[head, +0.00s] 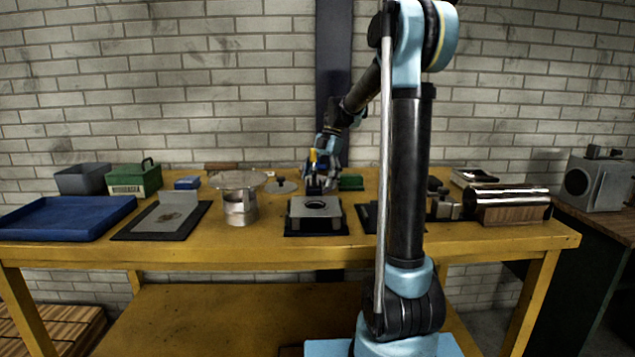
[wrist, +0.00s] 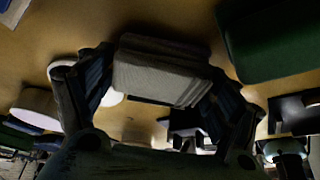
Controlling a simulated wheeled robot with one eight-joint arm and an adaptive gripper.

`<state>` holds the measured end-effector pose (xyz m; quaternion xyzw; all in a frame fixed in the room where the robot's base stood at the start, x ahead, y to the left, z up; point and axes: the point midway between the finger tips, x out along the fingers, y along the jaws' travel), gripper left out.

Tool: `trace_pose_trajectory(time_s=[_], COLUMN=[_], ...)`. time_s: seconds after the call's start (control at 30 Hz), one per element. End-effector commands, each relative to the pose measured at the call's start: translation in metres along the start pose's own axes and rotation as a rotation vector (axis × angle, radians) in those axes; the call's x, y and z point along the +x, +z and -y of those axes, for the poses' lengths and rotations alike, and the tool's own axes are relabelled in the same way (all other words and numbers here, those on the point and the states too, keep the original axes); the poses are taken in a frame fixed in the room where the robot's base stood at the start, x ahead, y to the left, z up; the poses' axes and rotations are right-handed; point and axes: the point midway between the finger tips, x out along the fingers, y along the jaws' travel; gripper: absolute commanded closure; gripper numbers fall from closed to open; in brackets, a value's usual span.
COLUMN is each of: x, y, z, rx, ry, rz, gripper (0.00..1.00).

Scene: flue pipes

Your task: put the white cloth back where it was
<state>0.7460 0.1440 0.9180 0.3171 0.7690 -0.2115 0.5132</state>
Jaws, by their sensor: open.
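A folded, pale grey-white cloth (wrist: 160,72) lies between the two fingers of my gripper (wrist: 163,78) in the wrist view. The fingers are spread, one on each side of it. The right finger is close to the cloth's edge, and I cannot tell whether it touches. In the head view my gripper (head: 318,184) is low over the back middle of the yellow table (head: 300,256). I cannot make out the cloth there.
A green block (head: 351,182) is just right of my gripper and shows large in the wrist view (wrist: 272,40). In front is a dark-based plate with a hole (head: 316,208). A round-topped metal stand (head: 239,205) and blue tray (head: 65,218) are left.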

Motion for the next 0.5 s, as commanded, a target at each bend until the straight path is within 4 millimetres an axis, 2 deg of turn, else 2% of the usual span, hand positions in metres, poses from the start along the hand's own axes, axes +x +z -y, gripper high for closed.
trace_pose_trajectory(time_s=[0.17,0.5], x=[-0.017,-0.080], y=[0.000,0.000], z=[0.000,0.000], rx=[0.002,0.002], ry=[0.000,0.000], rz=[0.000,0.000], gripper=[0.17,0.17])
